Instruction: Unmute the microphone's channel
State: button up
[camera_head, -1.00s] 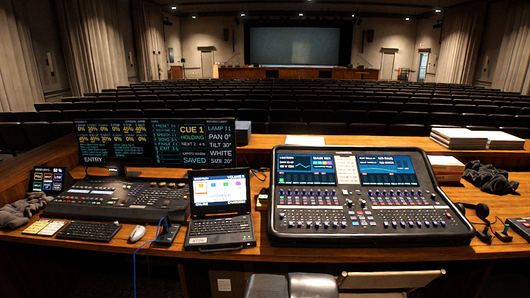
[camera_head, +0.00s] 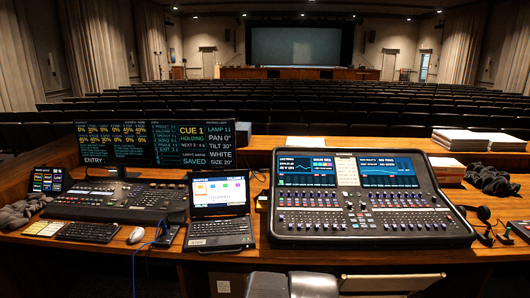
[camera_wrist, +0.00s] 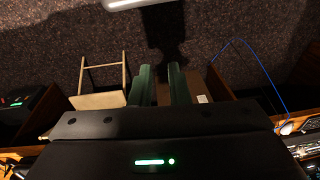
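The black mixing console (camera_head: 360,239) lies on the desk right of centre in the head view. Its upper part has a left screen (camera_head: 306,171) and a right screen (camera_head: 388,172), with a white label strip (camera_head: 347,171) between them. Below are rows of small lit buttons and faders. The channel names and mute lights are too small to read. In the wrist view my gripper (camera_wrist: 161,84) has two green-lined fingers with a gap between them. It is open, with nothing seen in it, and points at the dark floor, away from the console. I cannot make out a microphone.
Left of the console stand a laptop (camera_head: 221,194), a lighting desk (camera_head: 115,200) with a wide monitor (camera_head: 155,143), a keyboard (camera_head: 88,232) and a mouse (camera_head: 136,234). Headphones (camera_head: 483,212) and papers (camera_head: 464,139) lie right. A wooden chair frame (camera_wrist: 103,66) shows in the wrist view.

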grip_shut()
dwell(1.1)
jog(key=w+a+f+m+t+y+b, duration=0.1)
jog(key=w+a+m+y+b, duration=0.3)
jog(key=w+a, duration=1)
jog(key=w+a+f+m+t+y+b, duration=0.2)
jog(key=w+a+m, duration=0.8)
jog(key=w+a, duration=0.5)
jog(key=a+t+y+b, duration=0.1)
jog(key=a+y+b, duration=0.1)
jog(key=a, duration=0.4)
